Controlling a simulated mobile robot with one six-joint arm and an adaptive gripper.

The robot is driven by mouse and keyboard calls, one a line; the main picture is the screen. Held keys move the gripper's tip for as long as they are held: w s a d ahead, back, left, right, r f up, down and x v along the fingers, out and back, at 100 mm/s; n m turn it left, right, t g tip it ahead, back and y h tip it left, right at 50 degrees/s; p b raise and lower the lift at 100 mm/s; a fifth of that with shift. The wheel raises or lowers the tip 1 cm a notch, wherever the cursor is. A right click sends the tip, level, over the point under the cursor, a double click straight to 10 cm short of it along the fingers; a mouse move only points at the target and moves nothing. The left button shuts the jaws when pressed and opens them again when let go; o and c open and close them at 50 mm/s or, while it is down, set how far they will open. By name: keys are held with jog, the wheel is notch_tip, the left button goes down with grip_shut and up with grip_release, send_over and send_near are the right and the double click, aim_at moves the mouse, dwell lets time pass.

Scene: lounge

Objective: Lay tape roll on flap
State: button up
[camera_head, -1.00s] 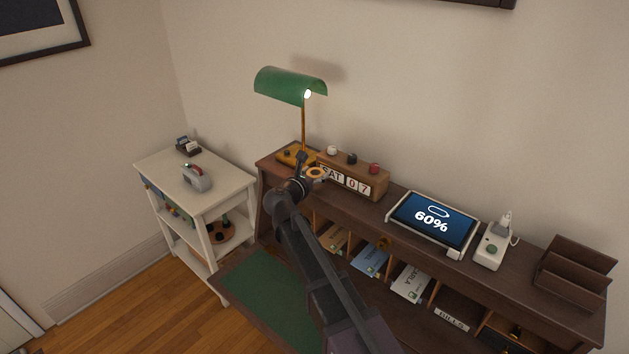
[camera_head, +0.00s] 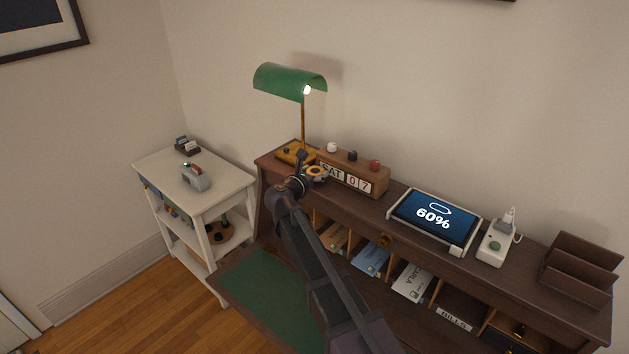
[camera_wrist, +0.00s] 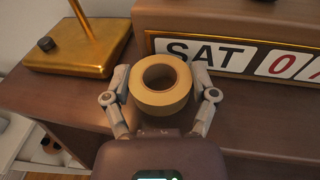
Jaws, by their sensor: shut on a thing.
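The tan tape roll (camera_wrist: 160,84) sits between the two fingers of my gripper (camera_wrist: 160,98) in the wrist view, its hole facing up toward the camera. My gripper is shut on it, one finger on each side. In the head view the tape roll (camera_head: 316,171) shows at the end of my arm, in front of the calendar block, over the desk's top shelf. I cannot tell whether it touches the shelf. The flap (camera_head: 262,292), a lowered panel with a green surface, lies below and to the left of my arm, partly hidden by it.
The green lamp (camera_head: 290,82) stands behind my gripper, its brass base (camera_wrist: 75,45) close by. The calendar block (camera_head: 352,177) is just right of it. A tablet (camera_head: 434,218) sits farther right. Pigeonholes with envelopes (camera_head: 369,259) lie below. A white cart (camera_head: 220,187) stands left.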

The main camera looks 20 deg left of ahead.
jog(key=shift+f+b, duration=0.5)
jog(key=shift+f, duration=0.3)
jog(key=shift+f, duration=0.2)
jog(key=o, duration=0.8)
jog(key=shift+r, duration=0.15)
jog(key=shift+r, duration=0.15)
jog(key=p+v, duration=0.1)
jog(key=v, duration=1.1)
jog(key=shift+p, duration=0.4)
